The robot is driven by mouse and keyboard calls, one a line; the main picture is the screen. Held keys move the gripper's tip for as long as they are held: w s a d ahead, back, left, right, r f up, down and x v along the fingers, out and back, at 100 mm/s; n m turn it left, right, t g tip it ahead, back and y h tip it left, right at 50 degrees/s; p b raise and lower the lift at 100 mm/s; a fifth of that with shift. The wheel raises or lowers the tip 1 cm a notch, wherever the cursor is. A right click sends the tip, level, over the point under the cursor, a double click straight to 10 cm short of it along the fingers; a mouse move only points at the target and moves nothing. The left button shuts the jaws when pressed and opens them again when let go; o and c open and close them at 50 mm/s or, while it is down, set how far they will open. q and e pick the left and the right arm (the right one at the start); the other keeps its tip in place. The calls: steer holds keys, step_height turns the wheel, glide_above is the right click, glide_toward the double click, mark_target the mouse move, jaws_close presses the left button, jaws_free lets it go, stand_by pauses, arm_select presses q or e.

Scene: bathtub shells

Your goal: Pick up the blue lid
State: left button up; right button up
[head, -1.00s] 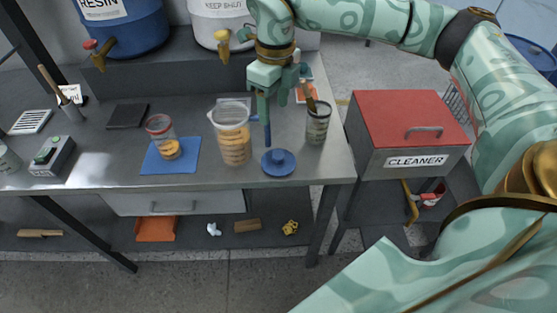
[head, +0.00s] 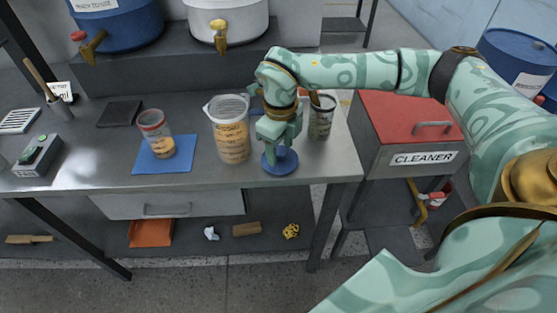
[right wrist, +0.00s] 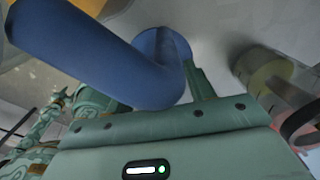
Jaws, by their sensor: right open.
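The blue lid (head: 283,166) lies flat near the front edge of the grey bench, right of the large measuring cup. My right gripper (head: 276,148) is open, pointing down directly over the lid, with its fingertips at or very near the knob. The gripper hides the knob in the head view. My left gripper is not in view.
A measuring cup of orange-yellow liquid (head: 231,135) stands close left of the gripper. A smaller cup (head: 156,130) stands on a blue mat (head: 180,160). The red-topped cleaner box (head: 415,125) is right of the bench.

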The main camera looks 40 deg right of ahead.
steer(key=shift+f, duration=0.55)
steer(key=shift+r, duration=0.15)
steer(key=c, duration=1)
steer(key=shift+c, duration=0.3)
